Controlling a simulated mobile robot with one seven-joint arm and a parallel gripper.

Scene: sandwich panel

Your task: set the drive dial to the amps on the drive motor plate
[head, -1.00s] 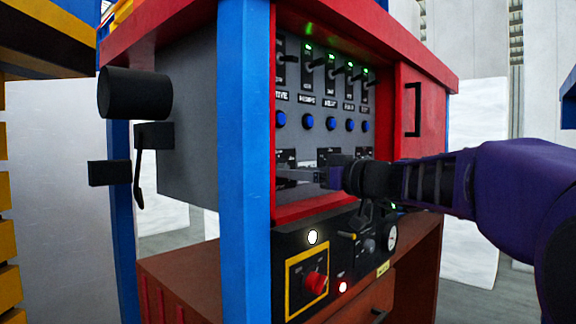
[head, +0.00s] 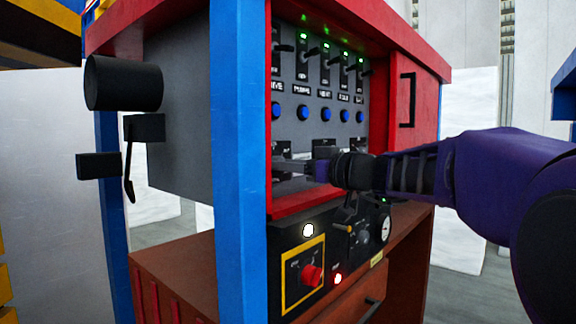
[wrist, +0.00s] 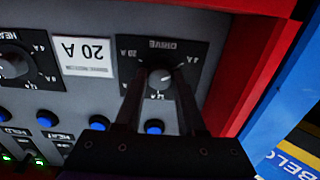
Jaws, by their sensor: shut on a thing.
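The drive dial (wrist: 160,80) has a grey knob on a black plate marked DRIVE, upside down in the wrist view. Its scale shows 4 A and 20 A marks; a third mark is too small to read. My gripper (wrist: 156,84) is shut on the knob, with a finger on either side. A white plate reading 20 A (wrist: 87,57) sits beside the drive dial; whether it is the drive motor plate I cannot tell. In the head view my gripper (head: 304,167) reaches the lower panel row and hides part of it. The knob's exact pointing is unclear.
Another dial (wrist: 14,62) lies left of the white plate in the wrist view. Blue buttons (head: 303,112) and levers under green lights are above the dials in the head view. A blue post (head: 238,160) stands left of my gripper. A red knob (head: 311,275) is below.

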